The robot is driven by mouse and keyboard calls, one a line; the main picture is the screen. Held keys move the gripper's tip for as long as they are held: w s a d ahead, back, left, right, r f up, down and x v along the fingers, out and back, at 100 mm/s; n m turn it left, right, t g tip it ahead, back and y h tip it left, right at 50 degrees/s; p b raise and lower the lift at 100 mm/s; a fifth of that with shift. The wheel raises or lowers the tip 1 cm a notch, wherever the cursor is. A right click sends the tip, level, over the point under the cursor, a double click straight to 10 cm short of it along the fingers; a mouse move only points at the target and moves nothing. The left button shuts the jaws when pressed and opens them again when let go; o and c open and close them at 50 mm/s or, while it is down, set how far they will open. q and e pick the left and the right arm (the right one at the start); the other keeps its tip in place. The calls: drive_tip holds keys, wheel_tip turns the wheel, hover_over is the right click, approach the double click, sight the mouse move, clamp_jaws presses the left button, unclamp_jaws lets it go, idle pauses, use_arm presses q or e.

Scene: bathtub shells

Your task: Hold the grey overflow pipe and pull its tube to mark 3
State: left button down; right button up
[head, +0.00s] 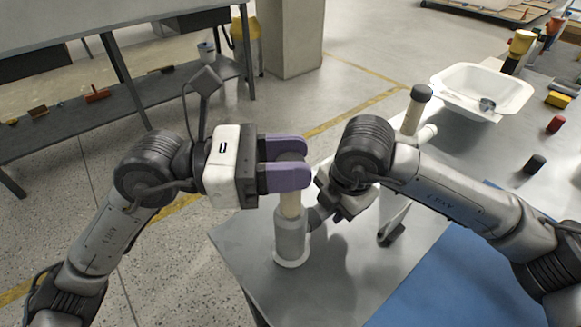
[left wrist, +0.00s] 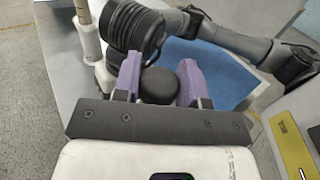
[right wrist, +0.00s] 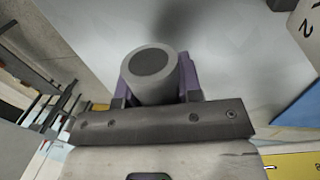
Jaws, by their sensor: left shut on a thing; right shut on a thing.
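The grey overflow pipe (head: 290,238) stands upright near the table's front left corner, on a pale round foot. Its beige tube (head: 290,205) shows above the grey body. My left gripper (head: 287,165) is above it, with purple fingers shut on the tube's top end. In the left wrist view a dark round cap (left wrist: 160,86) sits between these fingers. My right gripper (right wrist: 152,95) is shut on the grey body from the right; a grey cylinder (right wrist: 150,80) with a dark end face shows between its fingers. In the head view my right arm hides most of this grip. I cannot read marks on the tube.
A second pipe (head: 412,112) with a dark cap stands behind my right arm. A white tub (head: 482,88) lies on the table's far side. Small red, dark and yellow pieces lie at right. A blue mat (head: 440,280) covers the front.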

drive_tip(key=shift+d, duration=0.1)
use_arm(q)
drive_tip(key=c, duration=0.7)
unclamp_jaws()
drive_tip(key=shift+o, duration=0.2)
drive_tip(key=s+a, duration=0.1)
drive_tip(key=a, duration=1.1)
drive_tip(key=shift+s, duration=0.15)
use_arm(e)
drive_tip(key=o, duration=1.1)
drive_tip(key=shift+c, duration=0.2)
